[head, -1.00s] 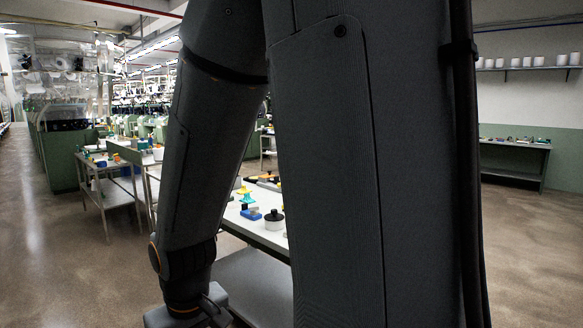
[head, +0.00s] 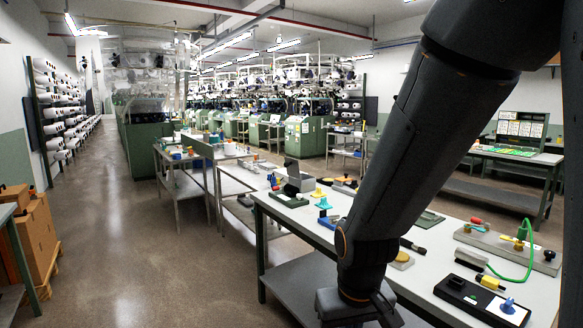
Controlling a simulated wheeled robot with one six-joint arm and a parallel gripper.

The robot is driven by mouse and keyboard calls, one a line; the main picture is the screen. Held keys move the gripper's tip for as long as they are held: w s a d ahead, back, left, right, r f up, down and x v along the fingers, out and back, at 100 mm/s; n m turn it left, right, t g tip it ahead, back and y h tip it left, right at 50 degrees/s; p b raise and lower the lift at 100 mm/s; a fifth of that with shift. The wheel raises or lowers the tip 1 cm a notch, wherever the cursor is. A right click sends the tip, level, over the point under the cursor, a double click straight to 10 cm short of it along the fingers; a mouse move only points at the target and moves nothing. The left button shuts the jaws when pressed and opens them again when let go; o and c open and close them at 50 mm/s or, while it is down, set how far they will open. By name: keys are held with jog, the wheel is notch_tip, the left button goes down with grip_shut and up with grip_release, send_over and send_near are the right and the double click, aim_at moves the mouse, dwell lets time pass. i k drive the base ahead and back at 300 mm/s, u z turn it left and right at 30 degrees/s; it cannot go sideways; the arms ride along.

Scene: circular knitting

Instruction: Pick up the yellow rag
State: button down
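A small yellow item (head: 318,192), possibly the yellow rag, is on the long worktable (head: 300,217) right of centre, beside a cyan piece. It is too small to tell whether it is cloth. Another yellow item (head: 489,282) lies near the table's front right, by a black box. My arm hangs down in front of the table and hides part of its top. My gripper (head: 362,312) is at the bottom of the view, nearer than the table and apart from both yellow items. Its fingertips are cut off or hidden, so its opening does not show.
Tools, a green hose (head: 530,255) and a black box (head: 482,299) crowd the worktable. More metal tables stand behind it. Cardboard boxes (head: 32,232) are at the left edge. The aisle floor (head: 140,245) at left is clear.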

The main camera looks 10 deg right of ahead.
aim_at(318, 193)
jog(key=i, duration=1.25)
jog(key=z, duration=0.2)
